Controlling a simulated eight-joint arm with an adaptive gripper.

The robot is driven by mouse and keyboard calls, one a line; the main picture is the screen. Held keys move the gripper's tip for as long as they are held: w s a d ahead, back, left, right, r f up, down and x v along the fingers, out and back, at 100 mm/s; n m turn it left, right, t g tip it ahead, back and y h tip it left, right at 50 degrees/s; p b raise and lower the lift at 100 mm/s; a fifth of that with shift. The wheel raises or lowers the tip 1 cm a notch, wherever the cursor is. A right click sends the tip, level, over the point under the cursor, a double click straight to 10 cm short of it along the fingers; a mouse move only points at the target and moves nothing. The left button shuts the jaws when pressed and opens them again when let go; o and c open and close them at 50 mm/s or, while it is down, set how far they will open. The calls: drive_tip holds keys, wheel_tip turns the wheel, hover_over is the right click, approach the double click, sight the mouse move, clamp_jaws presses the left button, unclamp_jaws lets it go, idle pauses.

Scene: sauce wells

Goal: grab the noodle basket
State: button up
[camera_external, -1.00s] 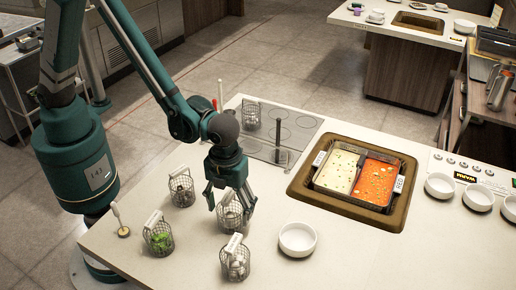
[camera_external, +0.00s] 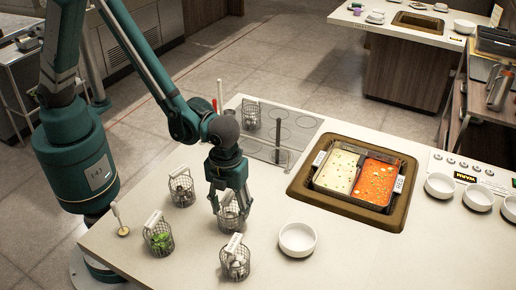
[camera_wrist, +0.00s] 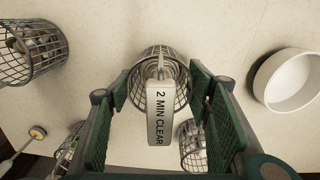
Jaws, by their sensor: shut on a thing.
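A wire noodle basket (camera_external: 230,223) stands on the counter under my gripper (camera_external: 229,206). In the wrist view the basket (camera_wrist: 158,66) is centred, and its white handle tag reads "2 MIN CLEAR" (camera_wrist: 160,118). My gripper's fingers (camera_wrist: 160,100) stand on both sides of the tag and are shut on the basket's handle; the exact contact is hard to see. The basket's contents are mostly hidden by the handle and fingers. Other wire baskets stand nearby: one with greens (camera_external: 160,241), one at the front (camera_external: 235,264), and one behind left (camera_external: 182,191).
A white bowl (camera_external: 297,239) stands to the right of the gripper. Beyond it is a two-well sauce pan with white (camera_external: 338,171) and red (camera_external: 374,182) contents.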

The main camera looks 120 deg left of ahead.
sight(228, 195)
drive_tip(key=shift+r+p, duration=0.8)
drive_tip(key=shift+r, duration=4.2)
